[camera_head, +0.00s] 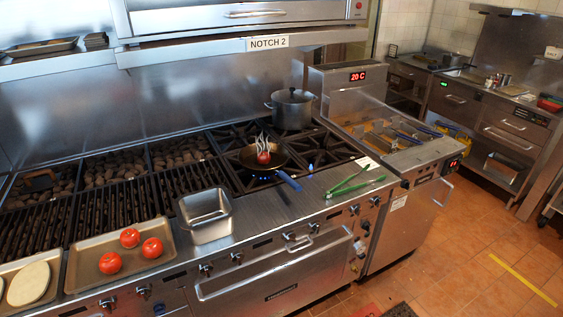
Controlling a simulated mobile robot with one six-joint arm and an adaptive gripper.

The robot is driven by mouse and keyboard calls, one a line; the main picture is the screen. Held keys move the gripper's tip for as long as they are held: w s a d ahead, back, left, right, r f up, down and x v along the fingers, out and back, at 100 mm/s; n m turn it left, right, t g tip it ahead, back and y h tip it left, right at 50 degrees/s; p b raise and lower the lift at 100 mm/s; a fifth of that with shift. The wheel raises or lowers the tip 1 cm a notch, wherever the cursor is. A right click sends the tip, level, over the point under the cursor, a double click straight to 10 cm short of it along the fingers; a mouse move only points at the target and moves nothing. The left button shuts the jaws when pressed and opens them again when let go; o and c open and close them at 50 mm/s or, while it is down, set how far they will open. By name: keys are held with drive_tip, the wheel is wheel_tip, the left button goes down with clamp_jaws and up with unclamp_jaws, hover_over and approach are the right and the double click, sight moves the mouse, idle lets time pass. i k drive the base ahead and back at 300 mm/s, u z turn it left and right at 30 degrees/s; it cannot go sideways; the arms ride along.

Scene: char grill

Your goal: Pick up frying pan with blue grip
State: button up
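The frying pan (279,166) sits on a lit burner of the stove, with small blue flames at its underside. Its blue grip (289,181) points toward the front right, over the steel front ledge. A red tomato (263,157) is in the pan, with pale wisps like steam rising above it. My gripper is not in view.
A metal pot (291,109) stands behind the pan. Green-handled tongs (355,186) lie to its right on the ledge. A steel container (206,216) and a tray (85,272) with tomatoes are to the left. A fryer (398,157) with blue-handled baskets is at right.

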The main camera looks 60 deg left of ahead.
sight(247, 157)
drive_tip(key=z, duration=0.2)
drive_tip(key=i, duration=2)
drive_tip(key=u, duration=2.4)
